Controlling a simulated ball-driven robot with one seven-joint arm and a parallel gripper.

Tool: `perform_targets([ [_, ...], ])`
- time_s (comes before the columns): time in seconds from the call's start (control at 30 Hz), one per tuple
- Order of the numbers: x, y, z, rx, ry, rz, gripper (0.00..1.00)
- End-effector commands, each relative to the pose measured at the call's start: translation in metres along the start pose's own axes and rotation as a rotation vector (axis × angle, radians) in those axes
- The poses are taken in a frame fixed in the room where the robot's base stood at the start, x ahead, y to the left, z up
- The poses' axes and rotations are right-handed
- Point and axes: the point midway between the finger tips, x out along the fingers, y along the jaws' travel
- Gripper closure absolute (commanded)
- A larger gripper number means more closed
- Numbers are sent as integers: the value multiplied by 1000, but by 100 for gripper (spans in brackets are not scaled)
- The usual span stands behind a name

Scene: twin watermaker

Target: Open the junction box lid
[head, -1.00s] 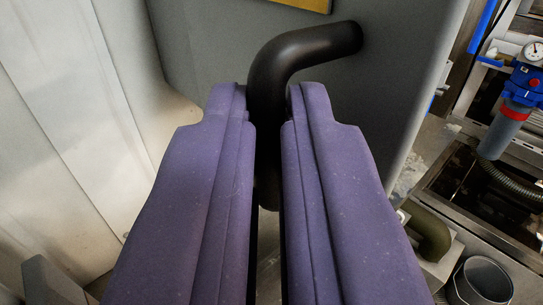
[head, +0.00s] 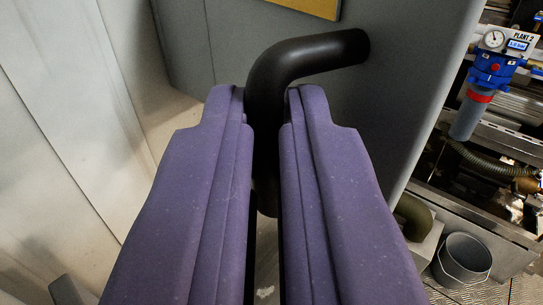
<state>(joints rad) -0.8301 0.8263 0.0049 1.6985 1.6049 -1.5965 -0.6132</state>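My gripper (head: 267,108) has two purple padded fingers that fill the lower middle of the head view. They are shut on a black bent handle (head: 311,55), with one finger on each side of its downward arm. The handle's upper end meets a grey panel (head: 395,100), which appears to be the junction box lid. The lower part of the handle is mostly hidden between the fingers. A yellow plate (head: 312,6) shows on the grey panel at the top edge.
Pale wall panels (head: 60,120) stand at the left. At the right are a blue filter housing (head: 493,70) with a gauge (head: 494,39), a ribbed hose (head: 490,165) and a grey bucket (head: 463,260) on the floor.

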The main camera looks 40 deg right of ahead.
Motion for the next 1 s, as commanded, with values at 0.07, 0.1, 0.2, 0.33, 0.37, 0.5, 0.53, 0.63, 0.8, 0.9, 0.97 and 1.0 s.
perform_targets([
  [0.07, 5, -1, -6, 8, 11, 3, 80],
  [0.1, 5, -1, -6, 7, 11, 3, 71],
  [0.2, 4, -1, -5, 6, 9, 2, 64],
  [0.33, 2, -1, -3, 4, 6, 1, 64],
  [0.37, 2, -1, -3, 4, 6, 0, 64],
  [0.5, -1, -1, -2, 3, 5, -1, 64],
  [0.53, -4, -1, -3, 3, 5, -1, 64],
  [0.63, -19, -1, -3, 3, 3, -2, 64],
  [0.8, -52, -1, -3, 3, 6, -1, 64],
  [0.9, -66, -1, -3, 4, 6, 1, 64],
  [0.97, -71, -1, -3, 4, 6, 1, 64],
  [1.0, -73, -1, -3, 4, 6, 1, 64],
])
